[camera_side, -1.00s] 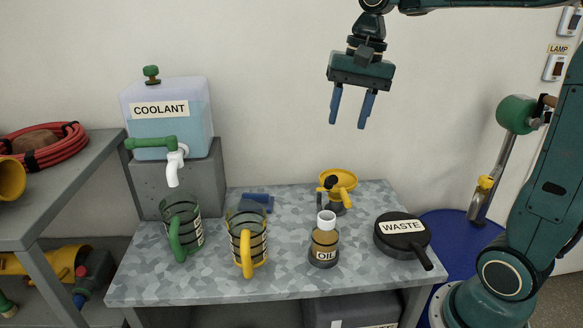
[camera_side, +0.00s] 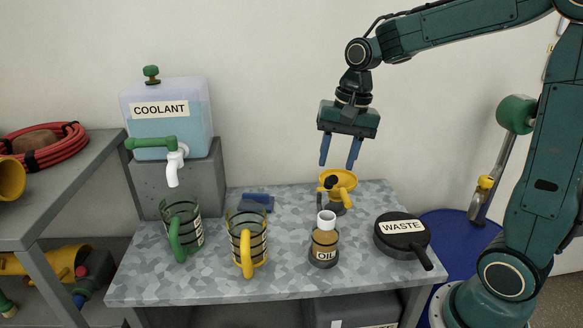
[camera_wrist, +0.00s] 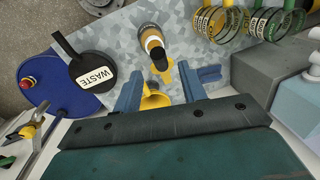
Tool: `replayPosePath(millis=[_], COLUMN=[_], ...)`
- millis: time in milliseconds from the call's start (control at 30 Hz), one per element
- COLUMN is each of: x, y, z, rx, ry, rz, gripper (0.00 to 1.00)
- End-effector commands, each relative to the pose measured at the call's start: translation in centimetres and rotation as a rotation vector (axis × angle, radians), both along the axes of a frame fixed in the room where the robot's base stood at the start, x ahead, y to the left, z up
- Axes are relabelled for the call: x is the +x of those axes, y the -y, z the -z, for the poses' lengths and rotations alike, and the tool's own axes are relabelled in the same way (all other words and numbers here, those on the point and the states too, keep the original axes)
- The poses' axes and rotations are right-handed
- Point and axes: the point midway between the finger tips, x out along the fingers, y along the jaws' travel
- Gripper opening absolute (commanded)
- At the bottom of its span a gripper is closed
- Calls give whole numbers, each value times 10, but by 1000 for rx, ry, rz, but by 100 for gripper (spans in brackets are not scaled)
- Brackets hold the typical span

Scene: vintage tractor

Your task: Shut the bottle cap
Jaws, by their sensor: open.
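I cannot tell whether this white part is a closed cap. The bottle also shows in the wrist view (camera_wrist: 152,42), beyond my fingertips. My gripper (camera_side: 340,165) is open and empty, pointing down above the back of the table, over the yellow funnel-like piece (camera_side: 338,180). In the wrist view, my gripper (camera_wrist: 160,80) has its two blue fingers apart, with yellow parts showing between and below them.
A black WASTE pan (camera_side: 402,233) sits right of the bottle. A yellow-handled mug (camera_side: 247,240) and a green-handled mug (camera_side: 182,228) stand to the left. The coolant tank (camera_side: 166,115) with a tap is at the back left. A blue item (camera_side: 257,201) lies behind the mugs.

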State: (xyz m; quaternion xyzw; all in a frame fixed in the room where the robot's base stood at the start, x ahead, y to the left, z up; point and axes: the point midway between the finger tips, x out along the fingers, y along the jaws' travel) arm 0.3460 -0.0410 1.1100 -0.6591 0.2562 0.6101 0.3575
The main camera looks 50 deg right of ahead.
Motion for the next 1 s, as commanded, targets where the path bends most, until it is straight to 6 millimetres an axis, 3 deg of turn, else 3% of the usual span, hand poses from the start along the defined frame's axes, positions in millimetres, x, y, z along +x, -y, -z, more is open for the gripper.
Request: replayPosePath(millis=[300, 733, 767, 967, 1000], x=[4, 5, 5, 5, 5], y=[-4, -4, -4, -4, -4], z=[37, 44, 44, 44, 44], rx=[0, 0, 0, 0, 0], ry=[-3, 0, 0, 0, 0], rz=[-1, 0, 0, 0, 0], gripper=[41, 41, 40, 0, 0])
